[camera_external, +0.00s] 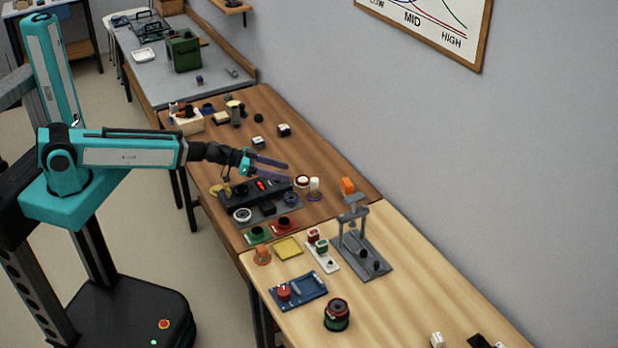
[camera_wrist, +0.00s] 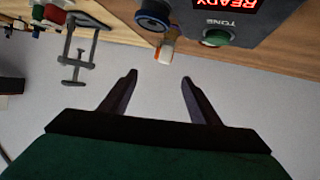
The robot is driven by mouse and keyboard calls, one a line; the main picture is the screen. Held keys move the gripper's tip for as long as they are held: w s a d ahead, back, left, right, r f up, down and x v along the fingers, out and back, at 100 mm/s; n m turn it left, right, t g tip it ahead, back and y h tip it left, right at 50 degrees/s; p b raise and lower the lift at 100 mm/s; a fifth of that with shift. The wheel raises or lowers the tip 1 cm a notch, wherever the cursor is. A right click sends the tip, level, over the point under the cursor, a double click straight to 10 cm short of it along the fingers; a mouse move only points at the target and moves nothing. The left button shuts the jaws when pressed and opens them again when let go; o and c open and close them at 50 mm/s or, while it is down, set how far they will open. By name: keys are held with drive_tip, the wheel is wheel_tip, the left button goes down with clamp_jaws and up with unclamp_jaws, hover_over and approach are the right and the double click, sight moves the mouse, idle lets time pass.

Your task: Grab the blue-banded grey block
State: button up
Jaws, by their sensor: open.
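My gripper (camera_external: 288,172) is open, its two dark fingers reaching right above the black device with the red display on the brown table. In the wrist view my gripper (camera_wrist: 159,76) has nothing between its fingers, with plain wall behind the gap. I cannot make out a blue-banded grey block for sure in either view. Two small dark blocks with pale tops, one nearer (camera_external: 258,143) and one farther (camera_external: 284,130), stand on the brown table beyond my gripper; their bands are too small to tell.
The black device (camera_external: 235,196) lies below my gripper; its lit READY display (camera_wrist: 225,3) shows in the wrist view. A white cylinder (camera_external: 314,184) stands close to the fingers. A grey clamp stand (camera_external: 352,230) is at the near right. Several small items crowd the brown table's far end.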

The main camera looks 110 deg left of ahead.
drive_tip(key=s+a+f+n+g+y+p, duration=0.1)
drive_tip(key=s+a+f+n+g+y, duration=0.15)
drive_tip(key=s+a, duration=1.1)
drive_tip(key=n+g+y+p, duration=0.1)
drive_tip(key=y, duration=0.2)
approach(253, 141)
drive_tip(key=shift+s+d+r, duration=0.35)
drive_tip(key=shift+s+d, duration=0.05)
drive_tip(key=shift+s, duration=0.1)
drive_tip(key=shift+w+f, duration=0.1)
drive_tip(key=shift+w+a+f+b, duration=0.25)
drive_tip(key=shift+w+a+b, duration=0.1)
drive_tip(key=shift+b, duration=0.7)
drive_tip(key=b+x, duration=0.1)
drive_tip(key=b, duration=0.2)
drive_tip(key=shift+w+a+f, duration=0.15)
drive_tip(key=shift+w+a, duration=0.1)
drive_tip(key=shift+w+a+b, duration=0.1)
drive_tip(key=shift+b, duration=0.6)
drive_tip(key=b+x, duration=0.2)
drive_tip(key=b, duration=0.6)
drive_tip(key=shift+w+a+f, duration=0.1)
drive_tip(key=shift+w+f, duration=0.05)
drive_tip(key=shift+b+x, duration=1.4)
drive_tip(key=shift+b, duration=1.1)
